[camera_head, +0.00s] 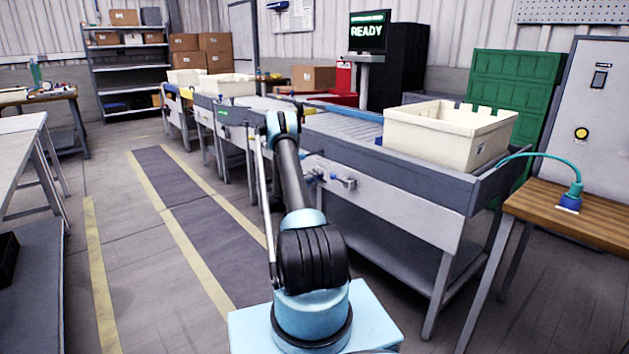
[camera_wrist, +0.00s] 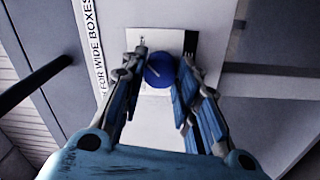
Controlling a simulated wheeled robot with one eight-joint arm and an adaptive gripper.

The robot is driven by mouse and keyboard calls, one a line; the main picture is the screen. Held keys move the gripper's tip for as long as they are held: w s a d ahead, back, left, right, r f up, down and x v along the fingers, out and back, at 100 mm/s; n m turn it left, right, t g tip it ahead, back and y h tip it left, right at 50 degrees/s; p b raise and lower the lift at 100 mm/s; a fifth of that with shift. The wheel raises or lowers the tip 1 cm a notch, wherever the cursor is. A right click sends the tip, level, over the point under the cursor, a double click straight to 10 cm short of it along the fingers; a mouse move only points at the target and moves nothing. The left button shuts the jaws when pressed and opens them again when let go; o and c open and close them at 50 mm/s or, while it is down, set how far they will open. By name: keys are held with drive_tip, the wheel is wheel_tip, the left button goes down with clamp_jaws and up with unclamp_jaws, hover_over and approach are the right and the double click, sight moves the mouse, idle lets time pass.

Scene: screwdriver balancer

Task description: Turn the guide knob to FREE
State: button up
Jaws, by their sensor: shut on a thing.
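The plate's markings are partly covered by the fingers, and I cannot read the word FREE or tell the knob's setting. A label beside the plate reads "FOR WIDE BOXES" (camera_wrist: 91,45), partly cut off.
The conveyor (camera_head: 400,190) runs along the right, with a cream bin (camera_head: 440,135) on its near end. Small fittings (camera_head: 343,183) stick out from its side. A wooden table (camera_head: 540,205) stands at the right. A screen (camera_head: 369,31) reads READY. The floor aisle at left is clear.

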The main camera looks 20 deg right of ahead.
drive_tip(key=shift+s+f, duration=0.1)
drive_tip(key=o, duration=1.1)
drive_tip(key=shift+d+f, duration=0.1)
drive_tip(key=shift+v, duration=6.05)
